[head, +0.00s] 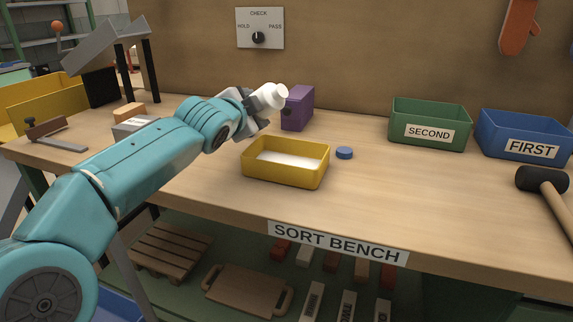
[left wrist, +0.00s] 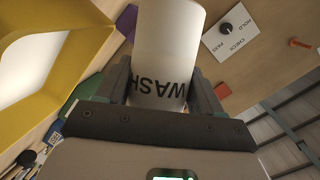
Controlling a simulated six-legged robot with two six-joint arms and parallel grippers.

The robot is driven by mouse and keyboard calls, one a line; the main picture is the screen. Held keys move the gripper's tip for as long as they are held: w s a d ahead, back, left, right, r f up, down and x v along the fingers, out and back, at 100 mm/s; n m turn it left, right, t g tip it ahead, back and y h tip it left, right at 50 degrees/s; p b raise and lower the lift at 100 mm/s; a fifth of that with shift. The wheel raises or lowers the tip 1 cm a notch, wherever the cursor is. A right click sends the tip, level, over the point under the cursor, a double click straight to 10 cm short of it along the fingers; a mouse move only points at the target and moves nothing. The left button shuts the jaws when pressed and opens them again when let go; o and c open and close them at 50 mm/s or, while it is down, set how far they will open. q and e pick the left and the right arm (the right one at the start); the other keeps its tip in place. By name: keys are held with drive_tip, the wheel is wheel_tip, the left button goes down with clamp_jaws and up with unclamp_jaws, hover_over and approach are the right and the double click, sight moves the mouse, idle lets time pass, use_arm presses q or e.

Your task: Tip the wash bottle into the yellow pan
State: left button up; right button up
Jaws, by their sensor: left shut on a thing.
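The white wash bottle (head: 266,98) is held above the bench, behind the yellow pan's back edge in the head view. It is tilted, its narrower end pointing right and slightly up. My left gripper (head: 250,108) is shut on it; the left wrist view shows the bottle (left wrist: 165,45) with "WASH" lettering between the two fingers. The yellow pan (head: 285,177) stands on the bench, with a pale white surface inside; it also shows in the left wrist view (left wrist: 88,40). No stream from the bottle is visible. My right gripper is not in view.
A purple block (head: 298,108) stands behind the bottle. Green (head: 429,142) and blue (head: 524,148) bins stand at the back right, and a mallet (head: 543,182) lies at the right edge.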

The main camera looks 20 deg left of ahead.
use_arm(q)
drive_tip(key=shift+a+b, duration=0.1)
drive_tip(key=shift+b, duration=0.4)
drive_tip(key=shift+f, duration=0.1)
idle(0.4)
drive_tip(key=shift+f+m+b, duration=0.1)
drive_tip(key=shift+m+b, duration=0.3)
drive_tip(key=shift+b, duration=0.1)
idle(0.3)
drive_tip(key=shift+a+f+t+b, duration=0.2)
drive_tip(key=shift+t+b, duration=0.1)
drive_tip(key=shift+b, duration=0.25)
drive_tip(key=shift+r, duration=0.1)
